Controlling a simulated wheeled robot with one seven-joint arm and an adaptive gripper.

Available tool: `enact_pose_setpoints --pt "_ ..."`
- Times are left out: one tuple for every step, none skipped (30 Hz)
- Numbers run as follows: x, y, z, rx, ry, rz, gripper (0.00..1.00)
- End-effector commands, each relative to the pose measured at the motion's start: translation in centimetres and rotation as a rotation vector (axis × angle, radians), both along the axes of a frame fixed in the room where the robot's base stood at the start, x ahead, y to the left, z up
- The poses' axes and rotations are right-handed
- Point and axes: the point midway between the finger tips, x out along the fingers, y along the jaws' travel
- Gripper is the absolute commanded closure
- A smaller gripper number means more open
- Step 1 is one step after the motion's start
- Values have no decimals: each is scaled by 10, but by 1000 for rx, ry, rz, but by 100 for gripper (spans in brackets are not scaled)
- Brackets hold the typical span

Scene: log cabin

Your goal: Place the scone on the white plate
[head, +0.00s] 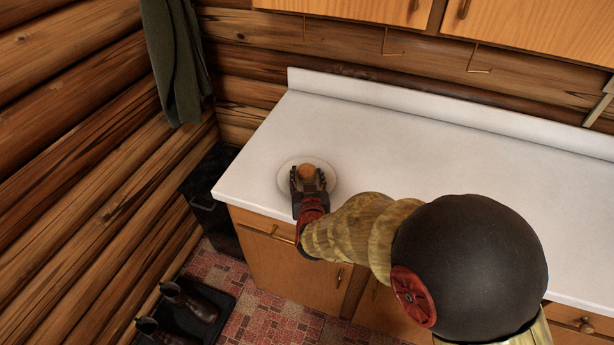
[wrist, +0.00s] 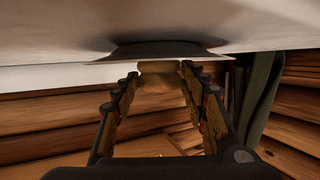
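The scone (head: 307,170) is a small round orange-brown thing at the white plate (head: 329,178), near the left end of the white counter. My gripper (head: 308,179) reaches over the plate with one finger on each side of the scone. In the wrist view, which looks upside down, the scone (wrist: 160,71) shows between the fingertips (wrist: 159,75), right against the shaded plate (wrist: 165,50). The fingertips are very close to its sides; I cannot tell whether they press on it. The scone's near side is partly hidden by the gripper in the head view.
The white counter (head: 420,150) is clear to the right of the plate, with a raised back edge. A dark green cloth (head: 175,60) hangs at the left wall. A black bin (head: 212,205) stands left of the counter. Boots (head: 190,300) stand on a mat below.

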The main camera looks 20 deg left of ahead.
Motion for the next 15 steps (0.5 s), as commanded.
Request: enact_pose_setpoints --pt "0 0 0 0 0 0 53" --pt "0 0 0 0 0 0 51" --pt "0 0 0 0 0 0 49" --pt "0 0 0 0 0 0 47" --pt "0 0 0 0 0 0 46" --pt "0 0 0 0 0 0 43" --pt "0 0 0 0 0 0 42" --pt "0 0 0 0 0 0 40" --pt "0 0 0 0 0 0 39" --pt "0 0 0 0 0 0 39" --pt "0 0 0 0 0 0 39" --pt "0 0 0 0 0 0 39" --pt "0 0 0 0 0 0 39" --pt "0 0 0 0 0 0 39" --pt "0 0 0 0 0 0 39"
